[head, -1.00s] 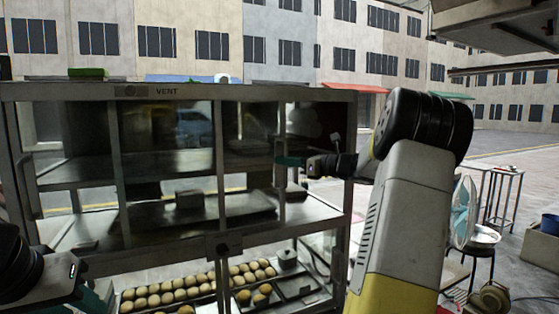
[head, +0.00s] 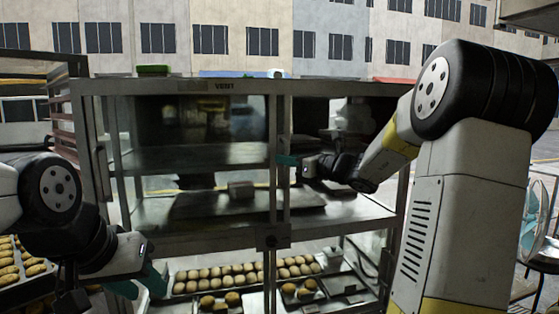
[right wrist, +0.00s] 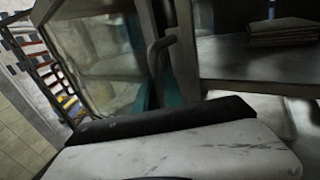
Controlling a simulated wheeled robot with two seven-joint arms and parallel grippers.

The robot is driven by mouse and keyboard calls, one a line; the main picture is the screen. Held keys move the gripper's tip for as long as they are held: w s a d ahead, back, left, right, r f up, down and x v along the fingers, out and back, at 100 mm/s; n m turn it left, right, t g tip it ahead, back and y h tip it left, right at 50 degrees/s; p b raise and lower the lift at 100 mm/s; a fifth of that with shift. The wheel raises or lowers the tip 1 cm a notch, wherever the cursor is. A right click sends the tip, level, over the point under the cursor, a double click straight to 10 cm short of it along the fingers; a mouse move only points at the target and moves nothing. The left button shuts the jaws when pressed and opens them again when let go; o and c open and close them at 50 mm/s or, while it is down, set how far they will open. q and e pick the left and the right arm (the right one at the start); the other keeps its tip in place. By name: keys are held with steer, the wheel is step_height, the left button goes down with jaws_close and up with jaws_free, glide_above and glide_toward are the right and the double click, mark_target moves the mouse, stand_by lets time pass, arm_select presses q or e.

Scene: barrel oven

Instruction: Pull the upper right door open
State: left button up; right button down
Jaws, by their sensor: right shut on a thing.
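The glass-fronted oven (head: 175,87), marked VENT, stands ahead with shelves behind its upper front. The upper right section (head: 345,205) lies right of the middle post. My right gripper (head: 287,160) is at the upright edge beside that post, shut on the door handle. In the right wrist view a bent metal handle (right wrist: 160,48) shows between the teal fingers (right wrist: 165,92); the dark gripper body hides the lower part of the grip. I cannot tell how far the door stands open. My left gripper (head: 139,283) is empty at lower left, its teal fingers apart.
Trays of round buns (head: 225,272) lie in the lower section. Another tray of bread (head: 30,270) is at far left, near a rack (head: 88,130). A fan (head: 533,215) stands at right.

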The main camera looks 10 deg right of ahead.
steer(key=shift+a, duration=0.3)
steer(key=c, duration=1.5)
jaws_free()
steer(key=shift+a, duration=0.1)
steer(key=shift+o, duration=0.2)
steer(key=shift+s+d, duration=0.2)
steer(key=shift+d, duration=0.15)
steer(key=v, duration=0.7)
steer(key=shift+s, duration=0.1)
